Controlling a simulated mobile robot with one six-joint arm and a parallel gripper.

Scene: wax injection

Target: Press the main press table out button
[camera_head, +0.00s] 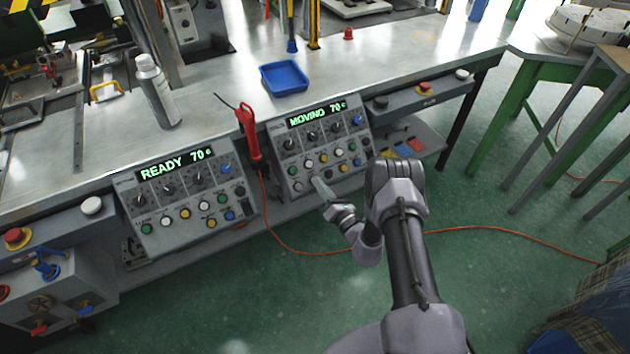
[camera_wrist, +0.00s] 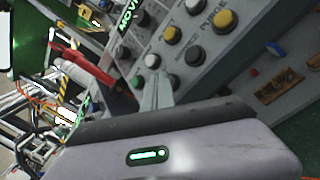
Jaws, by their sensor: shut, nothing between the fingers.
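The right control panel (camera_head: 280,140) shows "MOVING 70" in green, above knobs and rows of coloured buttons. The left control panel (camera_head: 150,208) shows "READY 70". I cannot read which button is marked table out. My gripper (camera_head: 318,184) is shut and empty, its tips at the lower buttons of the right panel. In the wrist view the thin fingers (camera_wrist: 157,92) point at the panel, close to a green button (camera_wrist: 135,81) and a white button (camera_wrist: 152,61). I cannot tell whether the tips touch a button; the fingers may hide one.
A red hand tool (camera_head: 249,135) hangs between the panels, with an orange cable (camera_head: 290,246) trailing to the floor. A blue tray (camera_head: 284,77) and a spray bottle (camera_head: 156,90) stand on the metal table. A red emergency button (camera_head: 425,87) sits at the right edge. Green floor in front is mostly clear.

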